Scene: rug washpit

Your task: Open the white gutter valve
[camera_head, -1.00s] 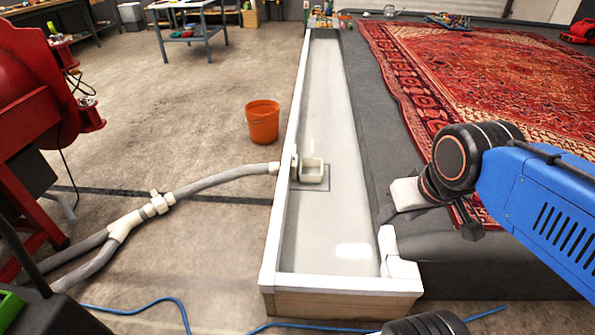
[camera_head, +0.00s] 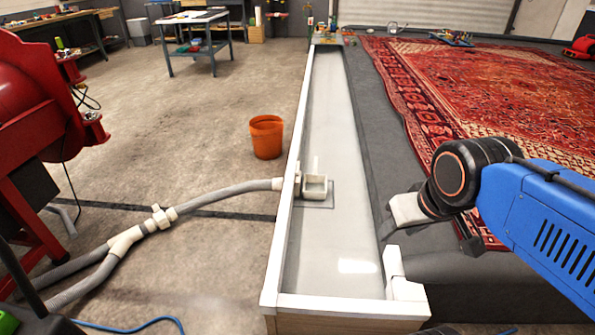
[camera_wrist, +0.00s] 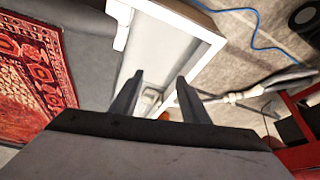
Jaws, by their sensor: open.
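A white valve fitting with a small raised handle (camera_head: 160,217) sits on the grey hose, left of the gutter on the floor. It also shows in the wrist view (camera_wrist: 232,97), right of the fingers. The long white-edged gutter (camera_head: 335,250) holds a white box-like outlet fitting (camera_head: 314,188), where the hose meets its left wall. My gripper (camera_wrist: 159,76) is open and empty, its two dark fingers spread above the gutter in the wrist view. The outlet fitting shows small between the fingers (camera_wrist: 150,99). Nothing touches the valve.
An orange bucket (camera_head: 266,137) stands on the floor left of the gutter. A red machine (camera_head: 38,130) stands at the far left. A blue cable (camera_head: 130,326) lies in front. A red patterned rug (camera_head: 490,100) lies to the right. Floor between bucket and hose is clear.

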